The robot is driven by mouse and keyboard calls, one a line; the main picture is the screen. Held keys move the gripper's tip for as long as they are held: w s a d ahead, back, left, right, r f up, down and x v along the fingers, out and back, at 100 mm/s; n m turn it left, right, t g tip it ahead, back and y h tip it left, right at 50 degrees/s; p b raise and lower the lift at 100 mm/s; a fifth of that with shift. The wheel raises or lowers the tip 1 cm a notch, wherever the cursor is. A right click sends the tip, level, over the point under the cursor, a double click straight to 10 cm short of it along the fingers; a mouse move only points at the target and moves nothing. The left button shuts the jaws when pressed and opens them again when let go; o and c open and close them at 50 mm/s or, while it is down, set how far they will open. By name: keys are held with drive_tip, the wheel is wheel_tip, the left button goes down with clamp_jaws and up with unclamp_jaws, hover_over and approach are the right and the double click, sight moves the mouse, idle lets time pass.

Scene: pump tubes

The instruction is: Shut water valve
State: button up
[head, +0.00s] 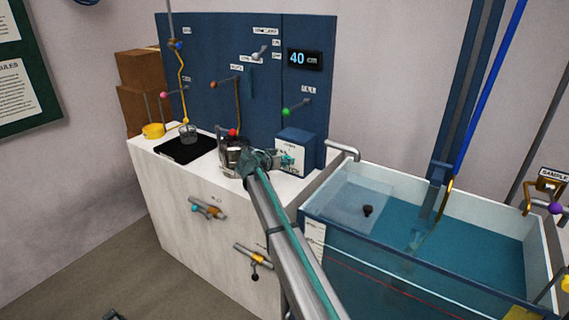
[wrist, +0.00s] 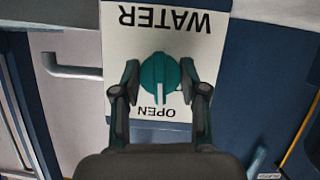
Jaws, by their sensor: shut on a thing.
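The water valve is a round teal knob (wrist: 160,75) on a white label plate (wrist: 202,45) that reads WATER and OPEN, upside down in the wrist view. A white line on the knob points towards the word OPEN. My gripper (wrist: 160,80) has one finger on each side of the knob and is shut on it. In the head view, my gripper (head: 276,160) reaches the white front of the blue box (head: 307,140) on the counter. The knob is partly hidden there by my fingers.
A tank of blue water (head: 470,250) stands right of the white counter (head: 170,205). A display (head: 305,59) on the blue panel reads 40 cm.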

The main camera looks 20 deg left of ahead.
drive_tip(key=shift+w+a+f+n+h+b, duration=0.1)
drive_tip(key=shift+n+h+b, duration=0.25)
drive_tip(key=shift+n+b, duration=0.2)
drive_tip(key=shift+a+f+n+h+b, duration=0.1)
drive_tip(key=shift+n+h+b, duration=0.25)
drive_tip(key=shift+n+b, duration=0.2)
drive_tip(key=n+h+b, duration=0.1)
drive_tip(key=n+h, duration=0.1)
drive_tip(key=n, duration=0.1)
drive_tip(key=n+h, duration=0.2)
drive_tip(key=n, duration=0.1)
drive_tip(key=shift+n+t+b, duration=0.3)
drive_tip(key=shift+n+b, duration=0.1)
drive_tip(key=shift+n+t+h, duration=0.5)
drive_tip(key=shift+n+t, duration=0.1)
drive_tip(key=shift+n, duration=1.1)
drive_tip(key=o, duration=1.1)
drive_tip(key=shift+o, duration=0.2)
drive_tip(key=v, duration=1.2)
drive_tip(key=shift+f, duration=0.1)
